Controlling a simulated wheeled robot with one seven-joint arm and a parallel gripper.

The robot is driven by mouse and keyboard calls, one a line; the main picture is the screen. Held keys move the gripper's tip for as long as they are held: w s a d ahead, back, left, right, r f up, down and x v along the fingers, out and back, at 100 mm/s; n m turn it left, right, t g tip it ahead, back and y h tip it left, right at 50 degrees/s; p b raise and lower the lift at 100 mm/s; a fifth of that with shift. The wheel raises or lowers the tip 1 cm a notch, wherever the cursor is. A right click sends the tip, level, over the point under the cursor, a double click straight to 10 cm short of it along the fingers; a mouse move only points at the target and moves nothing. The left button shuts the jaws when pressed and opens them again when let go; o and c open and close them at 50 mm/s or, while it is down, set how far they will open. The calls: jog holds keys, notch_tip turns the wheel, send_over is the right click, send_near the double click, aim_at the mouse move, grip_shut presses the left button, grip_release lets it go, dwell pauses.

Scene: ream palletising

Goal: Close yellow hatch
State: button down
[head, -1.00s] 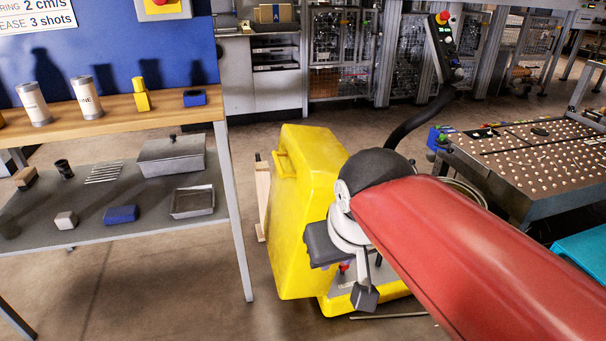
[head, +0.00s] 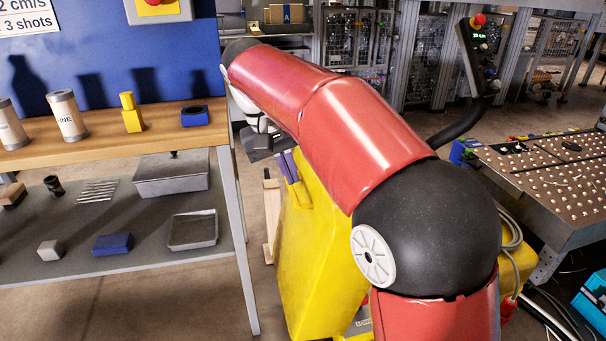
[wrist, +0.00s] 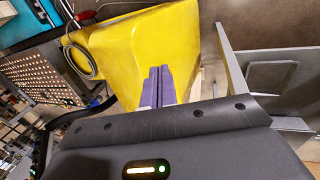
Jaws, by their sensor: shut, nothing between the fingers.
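The yellow hatch (head: 318,245) is a large, rounded yellow cover standing raised and steeply upright between the shelf table and the machine; it fills the upper middle of the wrist view (wrist: 125,48). My gripper (head: 290,167) is at the hatch's upper left edge, close to where its handle is. Its purple fingers are together and empty, and also show in the wrist view (wrist: 158,72) in front of the yellow surface. I cannot tell whether they touch it. My red arm hides the hatch's upper right and most of the yellow base.
A wooden-topped table (head: 110,146) with a grey lower shelf (head: 150,235) stands close on the left, holding cylinders and small blocks. A studded table (head: 550,175) is at the right. A control panel (head: 477,50) on a curved black arm rises behind my arm.

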jog(key=b, duration=0.2)
send_near(326, 218)
notch_tip(326, 218, down, 3)
jog(key=a, duration=0.3)
jog(key=d, duration=0.2)
jog(key=d+f, duration=0.1)
jog(key=d, duration=0.1)
jog(key=shift+w+d+f, duration=0.15)
jog(key=shift+w+d, duration=0.05)
jog(key=shift+d, duration=0.1)
